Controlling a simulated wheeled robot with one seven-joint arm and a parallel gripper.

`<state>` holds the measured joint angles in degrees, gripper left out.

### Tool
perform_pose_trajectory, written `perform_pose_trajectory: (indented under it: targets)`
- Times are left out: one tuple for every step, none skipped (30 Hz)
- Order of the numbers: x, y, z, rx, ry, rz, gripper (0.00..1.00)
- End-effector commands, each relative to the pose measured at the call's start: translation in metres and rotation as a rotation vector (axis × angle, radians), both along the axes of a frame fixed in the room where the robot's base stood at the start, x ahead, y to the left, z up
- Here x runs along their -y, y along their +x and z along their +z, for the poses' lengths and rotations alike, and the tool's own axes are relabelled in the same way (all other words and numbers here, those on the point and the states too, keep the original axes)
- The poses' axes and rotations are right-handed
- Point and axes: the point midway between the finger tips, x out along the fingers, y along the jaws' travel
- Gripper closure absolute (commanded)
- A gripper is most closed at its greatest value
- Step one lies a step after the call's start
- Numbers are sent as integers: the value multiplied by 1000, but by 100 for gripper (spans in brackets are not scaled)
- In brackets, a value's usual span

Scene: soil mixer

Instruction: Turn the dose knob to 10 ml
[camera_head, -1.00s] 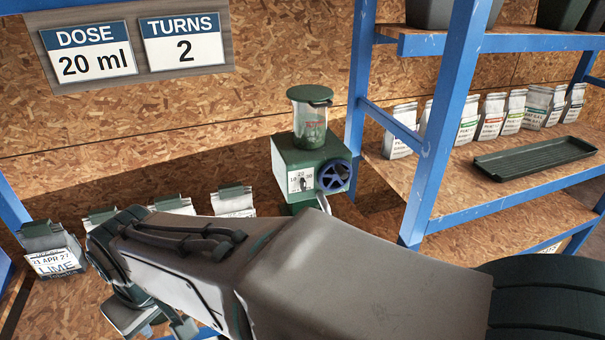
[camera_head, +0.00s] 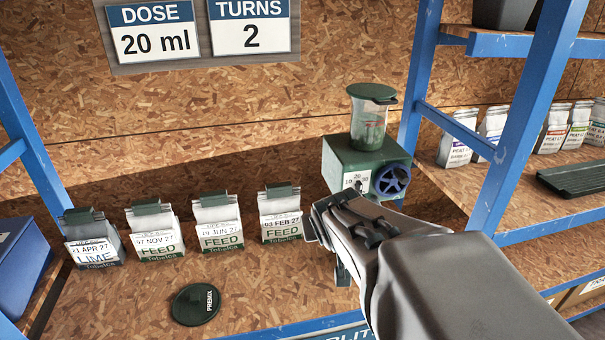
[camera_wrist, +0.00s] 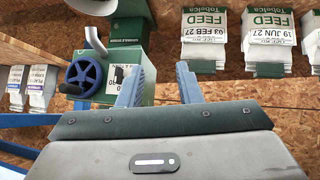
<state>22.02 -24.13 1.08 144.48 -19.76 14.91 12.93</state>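The green mixer (camera_head: 345,155) stands at the back of the bench. It has a lidded clear hopper (camera_head: 370,118) on top and a blue handwheel (camera_head: 390,181) on its front. The white dose dial plate (camera_head: 356,180) is left of the wheel, with small numbers. In the wrist view, the dark dose knob (camera_wrist: 118,78) shows on this plate, partly covered by a finger; its setting is unclear. My gripper (camera_wrist: 158,84) is open and empty, its fingers apart near the mixer front.
A sign (camera_head: 150,32) reads DOSE 20 ml and another (camera_head: 250,27) reads TURNS 2. A lime bag (camera_head: 92,240) and several feed bags (camera_head: 221,225) stand left of the mixer. A round PREMIX mat (camera_head: 196,305) lies in front. A blue shelf post (camera_head: 525,125) rises at right.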

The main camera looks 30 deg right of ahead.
Motion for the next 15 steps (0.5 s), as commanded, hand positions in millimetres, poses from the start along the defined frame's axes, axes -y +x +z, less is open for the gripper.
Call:
perform_pose_trajectory:
  targets:
    - [23, 4, -12, 61, -31, -33, 68]
    - [34, 7, -12, 102, -51, -43, 68]
    - [48, 10, -12, 156, -73, -54, 68]
    - [57, 11, -12, 194, -90, -58, 68]
    - [66, 13, -12, 231, -105, -61, 68]
    - [77, 14, -12, 281, -123, -60, 68]
    - [85, 14, -13, 316, -135, -59, 68]
    - [92, 14, -13, 350, -145, -54, 68]
    - [100, 13, -14, 395, -158, -45, 68]
    - [106, 12, -15, 429, -164, -38, 68]
    - [111, 10, -16, 460, -169, -28, 68]
    - [116, 8, -18, 502, -172, -13, 68]
    - [120, 6, -19, 532, -172, -1, 68]
    - [123, 3, -21, 560, -172, 13, 68]
    - [126, 0, -22, 596, -169, 32, 68]
